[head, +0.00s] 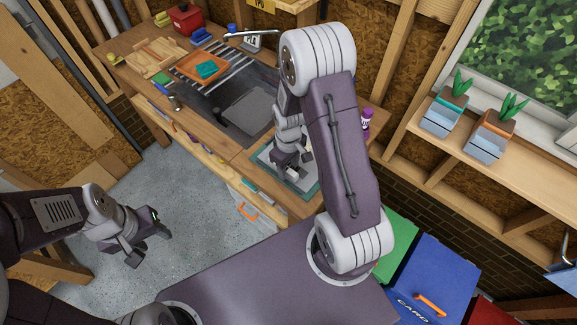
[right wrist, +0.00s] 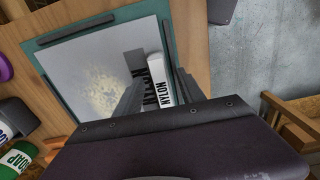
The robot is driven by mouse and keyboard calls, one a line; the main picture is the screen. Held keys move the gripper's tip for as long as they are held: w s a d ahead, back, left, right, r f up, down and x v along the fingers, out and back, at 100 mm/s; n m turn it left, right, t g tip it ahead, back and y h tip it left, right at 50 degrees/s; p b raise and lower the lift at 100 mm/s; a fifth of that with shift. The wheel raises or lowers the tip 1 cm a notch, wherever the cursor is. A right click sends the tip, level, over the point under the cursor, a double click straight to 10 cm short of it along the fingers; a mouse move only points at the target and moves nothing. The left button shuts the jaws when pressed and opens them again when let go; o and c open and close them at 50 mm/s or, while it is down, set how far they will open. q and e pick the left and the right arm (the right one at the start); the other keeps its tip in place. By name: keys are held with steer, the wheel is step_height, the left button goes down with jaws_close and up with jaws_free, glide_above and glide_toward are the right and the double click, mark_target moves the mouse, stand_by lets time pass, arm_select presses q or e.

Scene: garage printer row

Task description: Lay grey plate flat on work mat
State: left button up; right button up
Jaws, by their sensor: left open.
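A light grey plate (right wrist: 95,72) with a pale yellowish worn patch lies on a teal mat (right wrist: 172,35) in the right wrist view. The teal mat also shows at the bench's near end in the head view (head: 314,190). My right gripper (right wrist: 152,85) points down over the plate. My left gripper (head: 146,240) is open and empty, above the floor, away from the bench.
Farther back are an orange tray (head: 203,67) with a teal item, a rack and a red box (head: 185,19). Lidded bins (head: 432,285) are at the right.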

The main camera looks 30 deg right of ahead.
step_height(320, 180, up, 9)
stand_by(0.6)
stand_by(0.3)
steer(key=s+a+r+m+t, duration=0.1)
steer(key=s+a+m, duration=0.3)
steer(key=s, duration=0.4)
steer(key=shift+a+r+m, duration=0.35)
steer(key=shift+a+m, duration=0.05)
steer(key=shift+a, duration=0.05)
